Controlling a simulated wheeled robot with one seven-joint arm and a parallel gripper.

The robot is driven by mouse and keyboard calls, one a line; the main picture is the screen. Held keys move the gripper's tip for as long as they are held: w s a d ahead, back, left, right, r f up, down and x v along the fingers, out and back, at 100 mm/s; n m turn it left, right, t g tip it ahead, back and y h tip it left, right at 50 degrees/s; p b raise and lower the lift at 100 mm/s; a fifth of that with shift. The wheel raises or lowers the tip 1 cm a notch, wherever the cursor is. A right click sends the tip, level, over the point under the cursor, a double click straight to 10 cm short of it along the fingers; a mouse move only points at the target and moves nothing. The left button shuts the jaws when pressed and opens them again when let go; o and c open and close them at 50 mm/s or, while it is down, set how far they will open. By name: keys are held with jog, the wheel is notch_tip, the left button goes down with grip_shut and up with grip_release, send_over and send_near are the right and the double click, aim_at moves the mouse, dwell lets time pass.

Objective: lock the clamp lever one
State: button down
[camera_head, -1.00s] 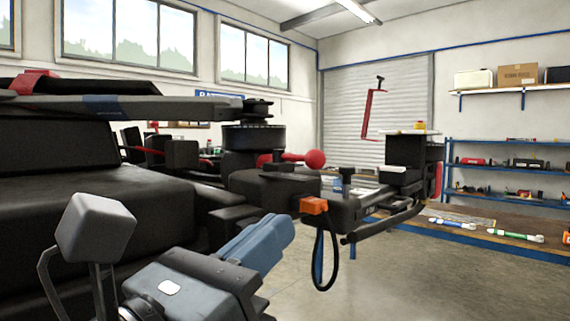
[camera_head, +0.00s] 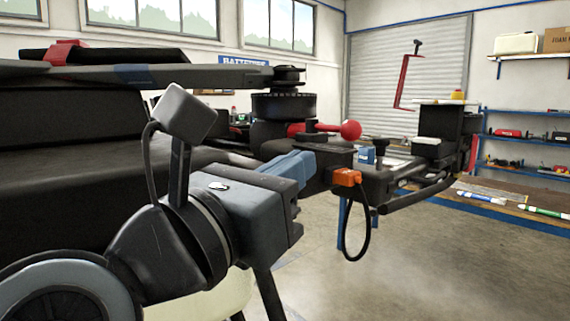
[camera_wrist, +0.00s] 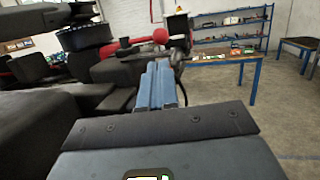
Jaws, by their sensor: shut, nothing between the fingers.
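The clamp lever is red with a round ball knob (camera_head: 350,130). It sticks out to the right from a dark clamp under the black motor (camera_head: 284,105) of the drone arm (camera_head: 130,75), and looks roughly level. The knob also shows in the wrist view (camera_wrist: 160,36), beyond my fingers. My gripper (camera_head: 306,162) has blue fingers held together with nothing between them. It is below and to the left of the knob in the head view, apart from it. In the wrist view my gripper (camera_wrist: 160,66) points towards the lever. The lever's inner end is partly hidden.
An orange connector (camera_head: 346,177) with a looping black cable hangs just right of my fingers. A black bar (camera_head: 418,192) juts out to the right. A wooden bench (camera_head: 520,225) holds markers. Blue shelves (camera_head: 520,135) stand behind. Open floor lies at lower right.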

aim_at(346, 134)
jog(key=p+x, duration=0.3)
jog(key=x, duration=0.6)
jog(key=shift+w+d+r, duration=0.1)
jog(key=shift+w+d, duration=0.1)
jog(key=shift+w, duration=0.1)
